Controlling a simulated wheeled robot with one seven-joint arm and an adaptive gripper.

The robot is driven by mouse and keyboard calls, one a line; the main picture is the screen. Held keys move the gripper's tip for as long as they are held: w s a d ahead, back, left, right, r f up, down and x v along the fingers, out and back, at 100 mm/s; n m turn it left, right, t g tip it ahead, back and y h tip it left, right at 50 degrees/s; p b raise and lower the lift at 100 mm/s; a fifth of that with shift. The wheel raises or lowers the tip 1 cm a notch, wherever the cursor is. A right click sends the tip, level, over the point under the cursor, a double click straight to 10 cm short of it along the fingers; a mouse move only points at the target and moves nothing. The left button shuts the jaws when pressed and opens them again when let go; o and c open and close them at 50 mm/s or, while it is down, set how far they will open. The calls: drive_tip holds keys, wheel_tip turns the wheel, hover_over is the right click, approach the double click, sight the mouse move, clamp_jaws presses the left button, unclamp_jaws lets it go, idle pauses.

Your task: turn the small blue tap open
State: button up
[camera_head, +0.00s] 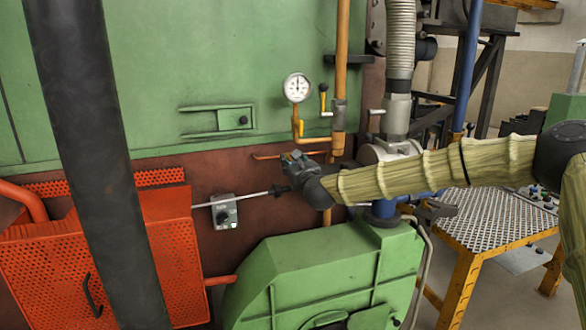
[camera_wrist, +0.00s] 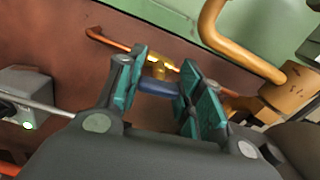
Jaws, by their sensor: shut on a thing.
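The small blue tap has a blue handle (camera_wrist: 158,87) on a brass body (camera_wrist: 158,67), seen in the middle of the wrist view. My gripper (camera_wrist: 166,90) has a teal-padded finger on each side of the blue handle and is shut on it. The handle spans the space between the two fingers, and its ends are partly hidden by them. In the head view my gripper (camera_head: 292,162) is up against the brown furnace wall, below the gauge, and it hides the tap.
An orange pipe (camera_head: 341,75) with a round gauge (camera_head: 298,88) and a yellow lever (camera_head: 300,128) stands just above my gripper. A grey switch box (camera_head: 223,212) and a thin rod (camera_head: 237,199) lie left of it. A green housing (camera_head: 320,270) stands below.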

drive_tip(key=n+b, duration=0.2)
drive_tip(key=b, duration=0.1)
drive_tip(key=n+b, duration=0.2)
drive_tip(key=shift+f, duration=0.25)
drive_tip(key=n+b, duration=0.4)
drive_tip(key=b, duration=0.1)
drive_tip(key=shift+a+n, duration=0.15)
drive_tip(key=shift+n, duration=0.15)
drive_tip(key=n+b, duration=0.2)
drive_tip(key=n, duration=0.1)
drive_tip(key=shift+n+b, duration=0.3)
drive_tip(key=shift+b, duration=0.05)
drive_tip(key=shift+a+n+b, duration=0.1)
drive_tip(key=shift+n+b, duration=1)
drive_tip(key=shift+n, duration=1.1)
drive_tip(key=o, duration=1)
drive_tip(key=shift+s, duration=0.1)
